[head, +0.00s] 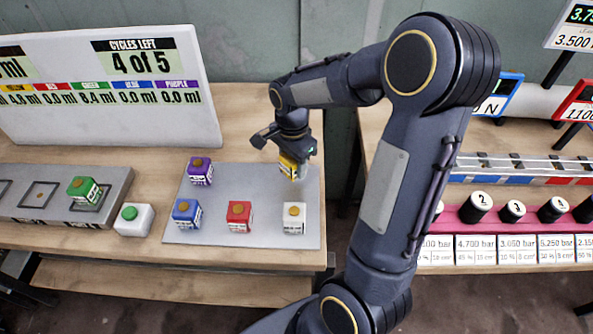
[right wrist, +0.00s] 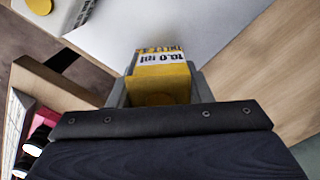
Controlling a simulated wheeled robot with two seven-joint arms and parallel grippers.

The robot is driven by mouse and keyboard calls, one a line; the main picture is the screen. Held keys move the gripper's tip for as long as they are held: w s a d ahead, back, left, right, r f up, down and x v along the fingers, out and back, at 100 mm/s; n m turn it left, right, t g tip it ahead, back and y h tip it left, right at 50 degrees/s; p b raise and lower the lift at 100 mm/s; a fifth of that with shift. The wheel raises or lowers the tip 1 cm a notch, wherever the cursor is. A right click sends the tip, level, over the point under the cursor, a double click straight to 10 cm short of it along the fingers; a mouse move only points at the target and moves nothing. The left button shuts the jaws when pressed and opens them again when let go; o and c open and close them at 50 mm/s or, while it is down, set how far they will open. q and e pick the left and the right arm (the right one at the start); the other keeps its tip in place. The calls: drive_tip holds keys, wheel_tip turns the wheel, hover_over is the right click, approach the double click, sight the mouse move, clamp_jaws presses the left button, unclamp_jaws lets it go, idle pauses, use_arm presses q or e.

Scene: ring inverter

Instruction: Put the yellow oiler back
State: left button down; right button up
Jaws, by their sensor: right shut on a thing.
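The yellow oiler (head: 287,167) is a small block with a white label, near the back right corner of the grey mat (head: 237,178). My right gripper (head: 290,158) is shut on it from above. In the right wrist view the yellow oiler (right wrist: 160,82) sits between the two fingers, its label reading 10.0 ml. Whether it touches the mat cannot be told. On the mat also stand a purple oiler (head: 200,172), a blue oiler (head: 187,213), a red oiler (head: 240,216) and a white oiler (head: 294,218). My left gripper is not in view.
A green oiler (head: 84,189) stands in a slot of the grey rail (head: 40,215) at left. A white box with a green button (head: 133,219) is beside it. A display board (head: 110,95) stands behind. The right table (head: 470,262) holds black weights.

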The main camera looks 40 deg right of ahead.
drive_tip(key=shift+d+f, duration=0.25)
drive_tip(key=shift+s+d+f, duration=0.1)
drive_tip(key=shift+d+f, duration=0.05)
drive_tip(key=shift+f, duration=0.8)
drive_tip(key=shift+d+f, duration=0.1)
drive_tip(key=shift+f, duration=0.85)
drive_tip(key=shift+f, duration=0.15)
drive_tip(key=o, duration=1)
drive_tip(key=shift+o, duration=0.2)
